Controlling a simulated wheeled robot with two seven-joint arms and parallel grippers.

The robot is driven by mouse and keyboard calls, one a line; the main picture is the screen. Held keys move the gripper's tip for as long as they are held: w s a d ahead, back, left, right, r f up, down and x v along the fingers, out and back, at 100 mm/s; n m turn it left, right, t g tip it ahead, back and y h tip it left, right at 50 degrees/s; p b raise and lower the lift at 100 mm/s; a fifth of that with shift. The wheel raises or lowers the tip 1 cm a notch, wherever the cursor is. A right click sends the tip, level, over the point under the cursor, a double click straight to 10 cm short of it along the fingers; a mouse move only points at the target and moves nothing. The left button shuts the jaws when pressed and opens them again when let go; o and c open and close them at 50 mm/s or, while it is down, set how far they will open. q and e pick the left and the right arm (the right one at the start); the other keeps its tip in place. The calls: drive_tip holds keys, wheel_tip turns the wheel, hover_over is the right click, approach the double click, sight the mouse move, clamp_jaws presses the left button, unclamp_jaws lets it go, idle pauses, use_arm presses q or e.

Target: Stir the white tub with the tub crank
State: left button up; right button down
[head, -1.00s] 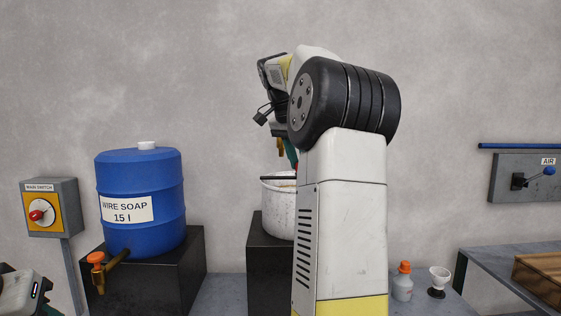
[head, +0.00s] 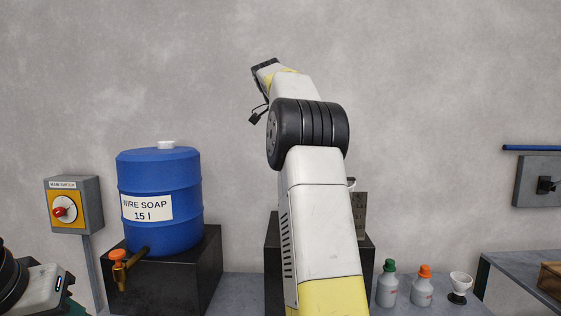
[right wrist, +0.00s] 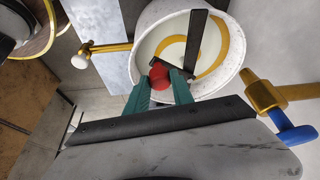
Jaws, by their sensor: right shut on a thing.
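The white tub (right wrist: 228,82) fills the upper middle of the right wrist view. It holds pale contents with a yellow swirl (right wrist: 215,60). The tub crank shows as a dark bar (right wrist: 196,40) across the tub's opening and a red knob (right wrist: 158,75) near the rim. My right gripper (right wrist: 164,84) has its green fingers shut on the red knob. In the head view my right arm hides the tub and gripper. My left gripper (head: 48,290) is partly in view at the lower left; its fingertips are not clear.
A blue wire soap drum (head: 160,215) with an orange-handled tap stands on a black block. Two bottles (head: 387,288) and a small white cup (head: 460,284) are right of my arm. Brass fittings flank the tub, one with a blue lever (right wrist: 292,132).

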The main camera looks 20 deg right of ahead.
idle(0.4)
drive_tip(key=c, duration=1.1)
unclamp_jaws()
drive_tip(key=shift+w+r, duration=0.1)
drive_tip(key=shift+r, duration=1.55)
drive_tip(key=shift+s+a+r, duration=0.15)
drive_tip(key=shift+s+a, duration=0.05)
drive_tip(key=s+a+r, duration=0.1)
drive_tip(key=s+a, duration=0.7)
drive_tip(key=s, duration=0.5)
drive_tip(key=shift+s+a+r, duration=0.15)
drive_tip(key=shift+r, duration=0.05)
